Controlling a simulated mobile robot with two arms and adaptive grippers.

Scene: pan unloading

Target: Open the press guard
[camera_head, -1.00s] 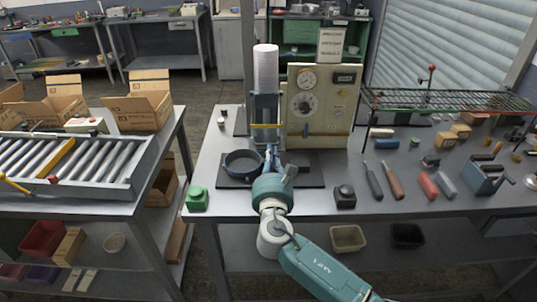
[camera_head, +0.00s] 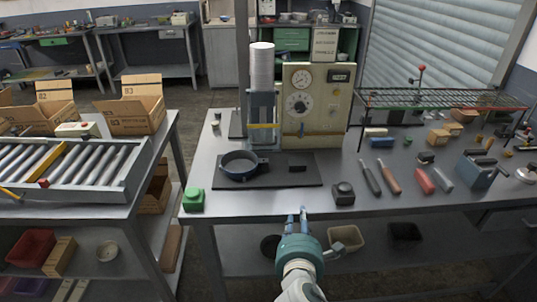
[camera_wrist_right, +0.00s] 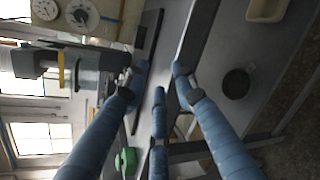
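The press (camera_head: 262,105) stands at the back of the middle table, with a tall white cylinder above a grey-blue front panel. A yellow bar (camera_head: 262,126) crosses this panel; I cannot tell for sure which part is the guard. A dark blue ring-shaped pan (camera_head: 240,168) sits on the black base plate (camera_head: 270,180) below. My right gripper (camera_head: 297,212) is at the table's front edge, apart from the press. In the right wrist view its blue fingers (camera_wrist_right: 160,80) are spread and empty, with the press (camera_wrist_right: 75,65) beyond them. My left gripper is not in view.
A cream panel with gauges (camera_head: 316,105) stands right of the press. A green button box (camera_head: 194,199) and a black button box (camera_head: 343,193) flank the base plate. Hand tools (camera_head: 381,177) lie to the right. A roller conveyor (camera_head: 80,165) stands left.

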